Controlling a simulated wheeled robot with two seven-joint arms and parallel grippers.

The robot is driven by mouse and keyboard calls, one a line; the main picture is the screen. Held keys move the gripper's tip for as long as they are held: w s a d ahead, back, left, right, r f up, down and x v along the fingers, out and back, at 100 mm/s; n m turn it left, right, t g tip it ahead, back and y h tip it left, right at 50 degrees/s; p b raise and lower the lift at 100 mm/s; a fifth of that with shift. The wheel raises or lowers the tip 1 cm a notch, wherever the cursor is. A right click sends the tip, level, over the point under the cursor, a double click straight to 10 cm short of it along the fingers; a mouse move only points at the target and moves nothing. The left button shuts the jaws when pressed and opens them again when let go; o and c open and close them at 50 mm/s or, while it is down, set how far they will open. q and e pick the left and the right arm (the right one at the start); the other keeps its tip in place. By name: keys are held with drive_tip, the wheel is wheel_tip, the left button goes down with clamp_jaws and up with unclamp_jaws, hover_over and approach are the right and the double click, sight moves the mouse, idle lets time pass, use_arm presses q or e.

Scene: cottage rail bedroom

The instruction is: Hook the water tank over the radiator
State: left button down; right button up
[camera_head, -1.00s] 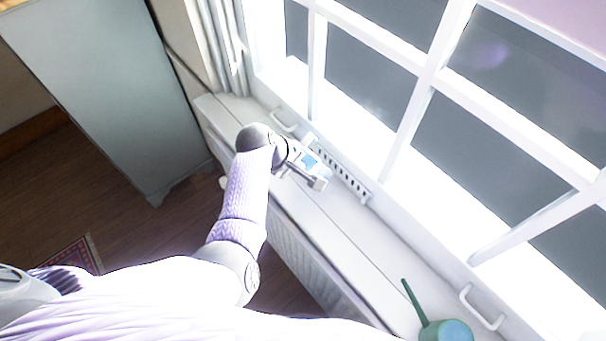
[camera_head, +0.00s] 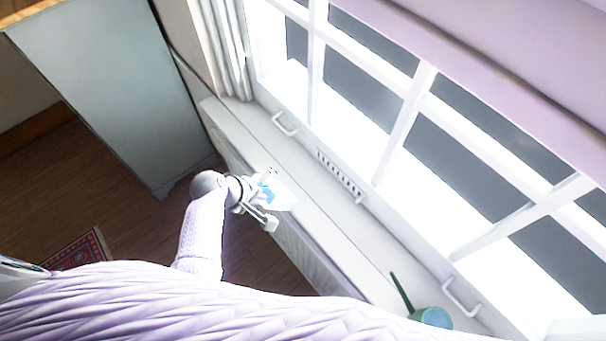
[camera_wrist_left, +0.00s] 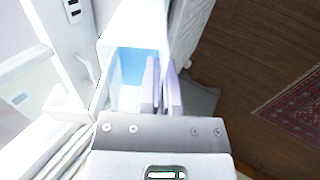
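The water tank (camera_head: 283,196) is a small white container with a light blue inside. It shows in the left wrist view (camera_wrist_left: 133,28), its opening facing the camera. My left gripper (camera_head: 271,198) holds it at the front edge of the window sill. In the left wrist view the fingers (camera_wrist_left: 162,88) are close together at one wall of the tank, one finger against the blue inside. The radiator (camera_head: 305,258) seems to be the pale ribbed front below the sill, partly hidden by my arm; a ribbed edge shows in the left wrist view (camera_wrist_left: 190,28). My right gripper is out of view.
The white sill (camera_head: 330,225) runs under the window, with a slotted vent (camera_head: 341,176) and white handles (camera_head: 285,125) (camera_head: 460,298). A green watering can (camera_head: 432,317) stands at its near right. A grey-blue cabinet (camera_head: 110,85) is at left. A patterned rug (camera_head: 78,255) lies on the wooden floor.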

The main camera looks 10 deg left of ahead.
use_arm(q)
drive_tip(key=s+a+p, duration=0.2)
drive_tip(key=s+a, duration=0.4)
drive_tip(key=s, duration=0.2)
drive_tip(key=shift+s+a+p, duration=0.2)
drive_tip(key=shift+a+p, duration=0.1)
